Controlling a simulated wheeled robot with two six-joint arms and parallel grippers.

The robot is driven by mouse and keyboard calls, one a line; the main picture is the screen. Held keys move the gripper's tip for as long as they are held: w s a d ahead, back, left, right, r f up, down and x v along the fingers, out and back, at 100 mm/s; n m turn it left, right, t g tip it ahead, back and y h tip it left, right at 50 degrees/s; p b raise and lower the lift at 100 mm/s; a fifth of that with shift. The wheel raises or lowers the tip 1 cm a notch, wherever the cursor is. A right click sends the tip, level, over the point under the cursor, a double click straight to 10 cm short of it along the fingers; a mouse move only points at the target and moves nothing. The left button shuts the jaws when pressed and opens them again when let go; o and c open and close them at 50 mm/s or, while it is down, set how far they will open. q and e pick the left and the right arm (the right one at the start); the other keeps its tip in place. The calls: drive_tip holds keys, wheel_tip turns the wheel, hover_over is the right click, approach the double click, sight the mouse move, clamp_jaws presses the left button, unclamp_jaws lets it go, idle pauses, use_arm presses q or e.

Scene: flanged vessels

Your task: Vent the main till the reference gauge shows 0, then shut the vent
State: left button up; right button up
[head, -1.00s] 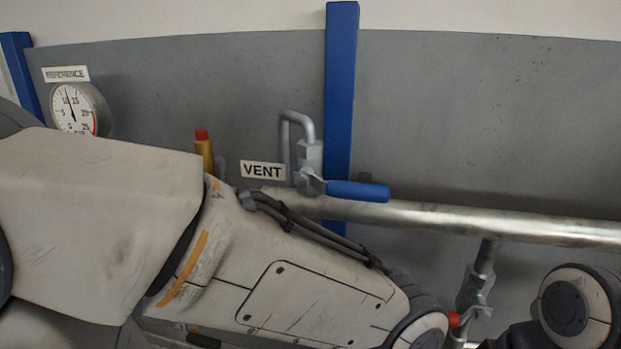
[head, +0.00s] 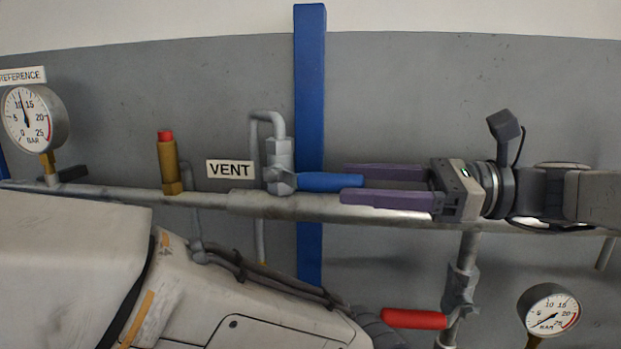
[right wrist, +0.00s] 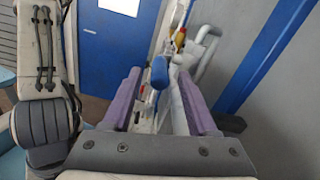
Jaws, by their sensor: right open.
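The reference gauge (head: 32,118) is at the left in the head view, its needle between 10 and 15 bar, nearer 10. The vent valve (head: 279,165) stands on the pipe beside the VENT label (head: 230,169). Its blue handle (head: 325,181) points right, roughly along the pipe. My right gripper (head: 343,183) is open, its purple fingers above and below the handle's end in the head view. In the right wrist view the handle's end (right wrist: 160,72) shows between the fingertips; I cannot tell whether they touch it. My left gripper is out of view.
A horizontal pipe (head: 215,198) runs across the wall behind. A blue post (head: 310,90) stands behind the vent. A red-capped brass fitting (head: 168,162) is left of the label. Lower right are a red handle (head: 415,319) and a second gauge (head: 550,312). My left arm covers the lower left.

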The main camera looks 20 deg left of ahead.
sight(308, 184)
drive_tip(key=p+x, duration=0.1)
drive_tip(key=x, duration=0.5)
drive_tip(key=shift+s+a+f, duration=0.1)
drive_tip(key=shift+a, duration=0.25)
clamp_jaws()
drive_tip(key=shift+f, duration=0.1)
drive_tip(key=shift+s, duration=0.1)
idle(0.9)
